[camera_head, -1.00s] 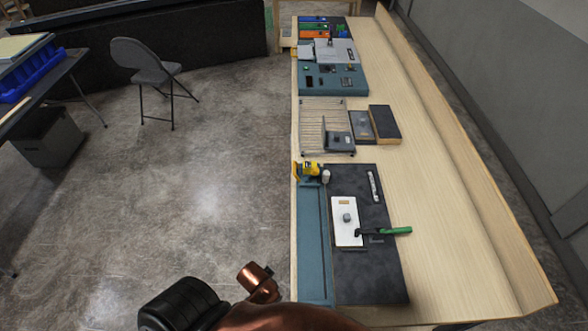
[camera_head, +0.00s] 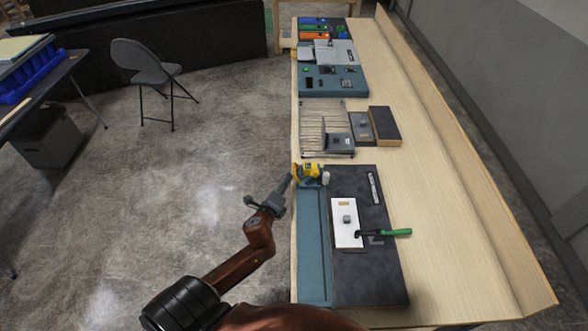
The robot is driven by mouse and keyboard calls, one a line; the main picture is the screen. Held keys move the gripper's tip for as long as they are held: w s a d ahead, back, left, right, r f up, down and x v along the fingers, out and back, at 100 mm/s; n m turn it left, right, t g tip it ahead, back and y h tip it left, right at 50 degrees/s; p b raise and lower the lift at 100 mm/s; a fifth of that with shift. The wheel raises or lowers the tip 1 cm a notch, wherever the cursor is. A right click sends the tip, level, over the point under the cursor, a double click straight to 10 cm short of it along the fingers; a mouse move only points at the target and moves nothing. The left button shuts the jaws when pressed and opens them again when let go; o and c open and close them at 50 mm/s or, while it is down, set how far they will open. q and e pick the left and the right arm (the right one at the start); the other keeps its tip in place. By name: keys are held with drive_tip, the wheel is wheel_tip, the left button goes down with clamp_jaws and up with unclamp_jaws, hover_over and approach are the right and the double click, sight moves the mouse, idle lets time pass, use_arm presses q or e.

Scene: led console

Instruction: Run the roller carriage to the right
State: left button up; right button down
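A yellow and dark device (camera_head: 310,170) with a small pale cylinder (camera_head: 325,178) beside it sits at the far end of a long teal strip (camera_head: 313,245) along the bench's left edge. It looks like the roller carriage, though it is too small to be sure. My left gripper (camera_head: 290,181) is at the near left side of this device, over the bench edge. The fingertips are very close to it; I cannot tell whether they touch it or how far they are open. My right gripper is out of view.
A dark panel (camera_head: 365,280) beside the strip carries a white plate (camera_head: 347,232) with a knob and a green-handled tool (camera_head: 392,232). A wire rack (camera_head: 311,125) and dark blocks (camera_head: 384,126) stand beyond. Floor left of the bench is open, with a folding chair (camera_head: 150,70) farther off.

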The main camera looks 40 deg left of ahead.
sight(294, 167)
use_arm(q)
drive_tip(key=shift+m, duration=0.7)
drive_tip(key=x, duration=0.5)
drive_tip(key=r+x, duration=0.1)
drive_tip(key=x, duration=0.2)
drive_tip(key=shift+w+d, duration=0.25)
drive_tip(key=shift+w, duration=0.3)
drive_tip(key=shift+r, duration=0.1)
drive_tip(key=shift+c, duration=0.5)
clamp_jaws()
drive_tip(key=shift+t, duration=0.3)
